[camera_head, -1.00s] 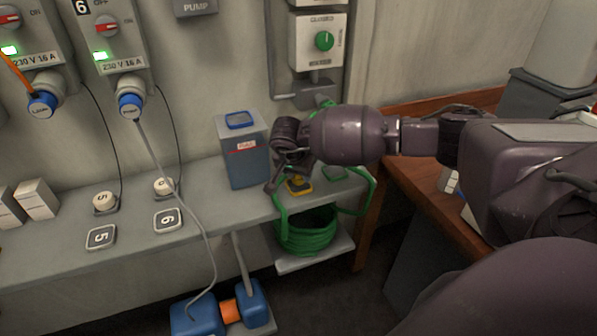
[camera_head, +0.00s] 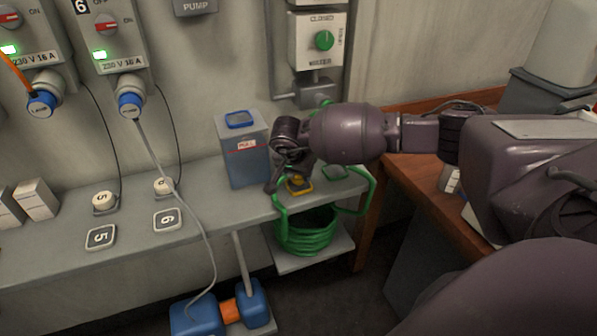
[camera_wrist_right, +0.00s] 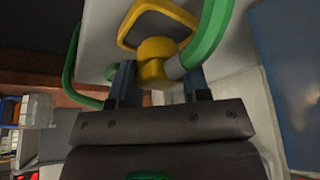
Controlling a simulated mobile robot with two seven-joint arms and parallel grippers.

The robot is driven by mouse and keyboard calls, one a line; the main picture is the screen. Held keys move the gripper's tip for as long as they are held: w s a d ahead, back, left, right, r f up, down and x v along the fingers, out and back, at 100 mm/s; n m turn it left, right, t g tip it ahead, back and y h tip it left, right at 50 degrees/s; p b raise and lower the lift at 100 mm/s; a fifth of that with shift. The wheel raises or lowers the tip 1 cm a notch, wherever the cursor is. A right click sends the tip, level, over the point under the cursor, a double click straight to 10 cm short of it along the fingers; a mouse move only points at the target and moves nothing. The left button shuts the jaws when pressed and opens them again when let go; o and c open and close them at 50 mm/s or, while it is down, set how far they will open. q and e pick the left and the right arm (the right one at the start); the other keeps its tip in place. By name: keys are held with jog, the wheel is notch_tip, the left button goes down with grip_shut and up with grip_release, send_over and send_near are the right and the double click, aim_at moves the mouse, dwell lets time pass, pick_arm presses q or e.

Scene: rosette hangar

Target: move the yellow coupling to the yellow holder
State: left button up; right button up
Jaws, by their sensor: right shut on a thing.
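The yellow coupling (camera_wrist_right: 157,60) is on the end of a green hose, between the two fingertips of my right gripper (camera_wrist_right: 160,82) in the right wrist view. The gripper is shut on it. The yellow holder (camera_wrist_right: 178,14), a square yellow frame with a dark middle, lies right by the coupling, which overlaps its edge in this view. I cannot tell whether they touch. In the head view my right gripper (camera_head: 280,182) is low over the grey bench, and the yellow holder (camera_head: 303,190) shows beside it. The coupling is mostly hidden there. My left gripper is not in view.
A blue-grey canister (camera_head: 248,160) stands just left of my right gripper. The green hose (camera_head: 305,238) lies coiled on a shelf below the grey bench (camera_head: 205,205) and loops up past its edge. A wooden table (camera_head: 430,185) stands at right.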

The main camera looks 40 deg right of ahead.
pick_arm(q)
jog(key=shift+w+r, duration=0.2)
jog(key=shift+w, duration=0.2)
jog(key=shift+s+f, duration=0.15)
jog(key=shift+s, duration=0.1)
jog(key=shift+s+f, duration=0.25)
pick_arm(e)
jog(key=shift+f, duration=0.2)
pick_arm(q)
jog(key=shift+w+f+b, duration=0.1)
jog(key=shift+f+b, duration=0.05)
jog(key=shift+b, duration=0.2)
pick_arm(e)
jog(key=shift+f, duration=0.3)
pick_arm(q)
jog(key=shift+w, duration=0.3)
pick_arm(e)
jog(key=o, duration=1)
jog(key=shift+c, duration=0.2)
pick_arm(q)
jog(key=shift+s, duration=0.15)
